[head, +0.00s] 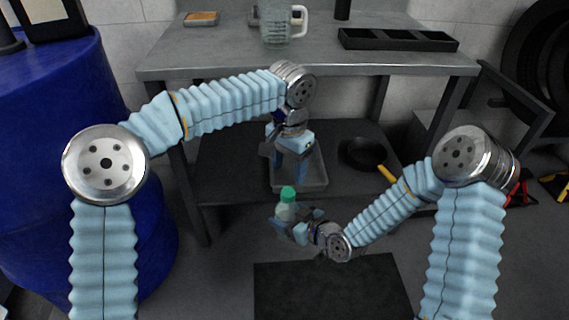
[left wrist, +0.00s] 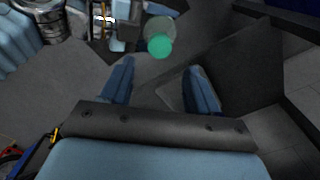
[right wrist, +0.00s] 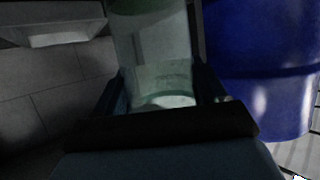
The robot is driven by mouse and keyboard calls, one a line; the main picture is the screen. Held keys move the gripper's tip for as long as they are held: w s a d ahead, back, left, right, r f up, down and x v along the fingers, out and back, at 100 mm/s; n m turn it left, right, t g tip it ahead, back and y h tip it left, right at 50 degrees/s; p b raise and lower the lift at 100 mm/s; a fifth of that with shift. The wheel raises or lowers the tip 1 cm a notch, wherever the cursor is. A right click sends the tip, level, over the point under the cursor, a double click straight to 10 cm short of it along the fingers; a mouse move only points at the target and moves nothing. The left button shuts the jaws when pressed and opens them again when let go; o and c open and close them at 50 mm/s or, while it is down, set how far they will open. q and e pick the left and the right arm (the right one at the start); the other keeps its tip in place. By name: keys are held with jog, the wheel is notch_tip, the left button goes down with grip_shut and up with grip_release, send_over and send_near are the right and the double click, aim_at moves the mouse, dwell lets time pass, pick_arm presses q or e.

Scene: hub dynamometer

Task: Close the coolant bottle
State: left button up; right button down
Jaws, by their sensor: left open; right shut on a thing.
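The coolant bottle (head: 284,212) is a clear, pale bottle with a green cap (head: 287,193) on its top. It stands about upright, held off the floor by my right gripper (head: 290,226), which is shut on its body. In the right wrist view the bottle (right wrist: 155,60) fills the space between the fingers. My left gripper (head: 290,176) is open and empty, pointing down above the bottle. In the left wrist view the green cap (left wrist: 160,46) lies ahead of and beyond the open fingers (left wrist: 160,88). I cannot tell how tightly the cap sits.
A metal workbench (head: 200,60) carries a glass jug (head: 275,25) and a black compartment tray (head: 398,39). Its lower shelf (head: 225,160) holds a grey bin (head: 312,178) and a black pan (head: 362,152). A blue drum (head: 40,100) stands left. A dark mat (head: 330,290) lies on the floor.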

aim_at(288, 192)
pick_arm(q)
notch_tip(288, 192, down, 8)
jog(key=shift+r, duration=0.1)
dwell(0.4)
jog(key=c, duration=1.1)
jog(key=o, duration=1.3)
jog(key=shift+c, duration=0.2)
notch_tip(288, 192, up, 12)
jog(key=shift+r, duration=0.1)
